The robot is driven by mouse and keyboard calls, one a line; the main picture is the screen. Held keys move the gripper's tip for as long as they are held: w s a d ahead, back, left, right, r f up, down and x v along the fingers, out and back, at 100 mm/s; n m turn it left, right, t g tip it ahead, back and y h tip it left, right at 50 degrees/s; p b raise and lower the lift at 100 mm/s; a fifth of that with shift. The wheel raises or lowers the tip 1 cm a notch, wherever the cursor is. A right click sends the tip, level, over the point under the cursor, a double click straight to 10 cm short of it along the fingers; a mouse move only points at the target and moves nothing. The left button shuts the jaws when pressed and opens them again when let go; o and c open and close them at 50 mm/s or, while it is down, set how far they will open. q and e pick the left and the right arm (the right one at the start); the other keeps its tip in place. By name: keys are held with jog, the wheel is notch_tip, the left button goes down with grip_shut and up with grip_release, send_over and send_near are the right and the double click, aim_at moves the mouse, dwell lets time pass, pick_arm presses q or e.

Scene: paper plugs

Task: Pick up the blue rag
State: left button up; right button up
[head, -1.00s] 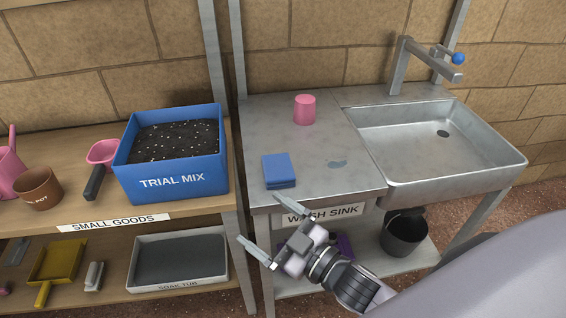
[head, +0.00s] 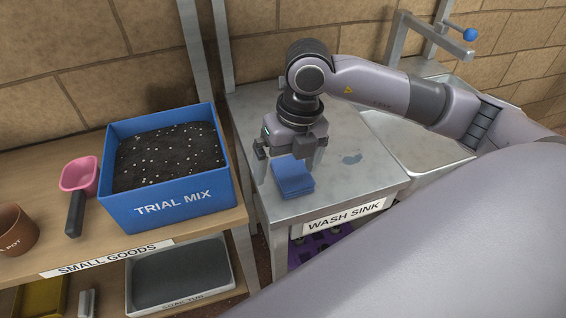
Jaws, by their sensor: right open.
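The blue rag (head: 293,179) is a folded square lying near the front left of the metal wash sink counter (head: 352,185). My right gripper (head: 288,166) is over the rag, pointing down, with its fingers spread apart. The near finger hangs by the rag's upper right and the other finger is to its left. I cannot tell whether the fingers touch the rag. My left gripper is not in view.
The blue trial mix box (head: 170,204) full of dark soil stands on the wooden shelf to the left. A pink scoop (head: 79,175) and a brown pot (head: 14,230) are beside it. The sink basin (head: 400,140) is partly hidden by my right arm.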

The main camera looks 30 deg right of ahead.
aim_at(292, 170)
jog(key=shift+m+t+h, duration=0.4)
jog(key=shift+h, duration=0.4)
jog(key=w+d, duration=0.1)
jog(key=w+d+r, duration=0.1)
jog(key=d, duration=0.1)
jog(key=shift+d, duration=0.15)
jog(key=shift+w+d+f, duration=0.1)
jog(key=shift+d+f, duration=0.05)
jog(key=shift+f, duration=0.1)
jog(key=f, duration=0.4)
jog(key=f+p, duration=0.1)
jog(key=f, duration=0.1)
jog(key=shift+w+a+f, duration=0.1)
jog(key=shift+w+a, duration=0.15)
jog(key=shift+w, duration=0.05)
jog(key=shift+c, duration=0.3)
jog(key=c, duration=1)
